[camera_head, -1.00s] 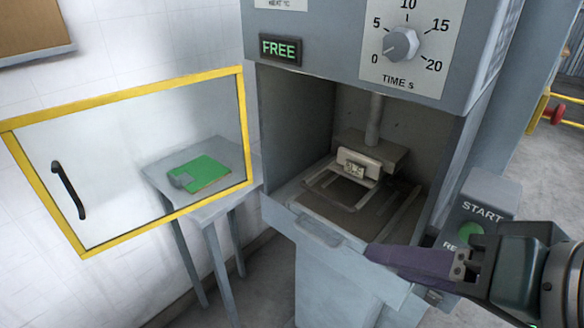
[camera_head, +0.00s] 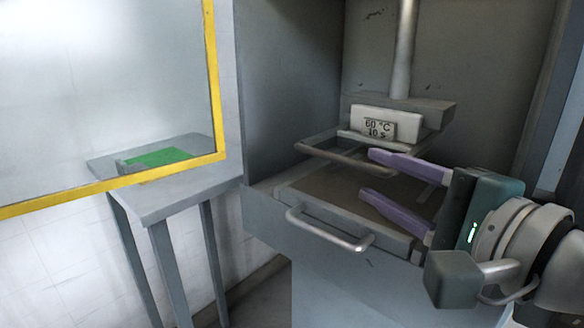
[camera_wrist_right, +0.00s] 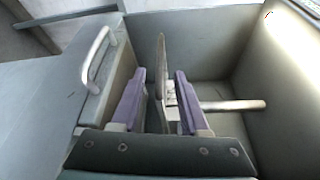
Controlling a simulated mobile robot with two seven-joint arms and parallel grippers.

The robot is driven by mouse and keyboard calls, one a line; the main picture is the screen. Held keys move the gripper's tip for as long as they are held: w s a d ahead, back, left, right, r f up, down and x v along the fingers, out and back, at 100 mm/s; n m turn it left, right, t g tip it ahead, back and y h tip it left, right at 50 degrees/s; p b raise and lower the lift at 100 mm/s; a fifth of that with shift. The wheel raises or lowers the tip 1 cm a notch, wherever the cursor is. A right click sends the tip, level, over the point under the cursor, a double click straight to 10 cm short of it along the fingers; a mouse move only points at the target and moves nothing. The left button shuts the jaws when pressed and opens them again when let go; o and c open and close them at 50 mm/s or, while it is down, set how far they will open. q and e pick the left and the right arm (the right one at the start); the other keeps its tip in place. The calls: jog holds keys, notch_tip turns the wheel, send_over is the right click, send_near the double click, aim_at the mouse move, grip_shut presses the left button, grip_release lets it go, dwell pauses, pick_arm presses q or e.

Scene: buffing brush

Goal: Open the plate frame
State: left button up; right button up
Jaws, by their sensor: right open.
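The plate frame (camera_head: 335,157) is a thin grey metal frame inside the press chamber, with its front bar just above the brown plate bed (camera_head: 320,187). A white label block reading 60 °C, 10 s (camera_head: 374,122) stands behind it. My right gripper (camera_head: 369,174) reaches in from the right, open, with one purple finger above the other. The right part of the frame's front bar runs toward the gap between the fingers. In the right wrist view the frame (camera_wrist_right: 161,75) shows edge-on between the open fingers (camera_wrist_right: 158,88); contact cannot be told. My left gripper is out of view.
A drawer handle (camera_head: 330,232) juts from the press front below the gripper. The press column (camera_head: 404,50) and block hang above the bed. The yellow-edged glass door (camera_head: 212,80) stands open at left, before a side table (camera_head: 175,197) with a green sheet (camera_head: 160,157).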

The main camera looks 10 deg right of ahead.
aim_at(345, 162)
jog(key=b+x, duration=0.1)
jog(key=x, duration=0.7)
jog(key=shift+w+a, duration=0.1)
jog(key=shift+w, duration=0.2)
jog(key=shift+c, duration=0.3)
grip_shut()
dwell(0.7)
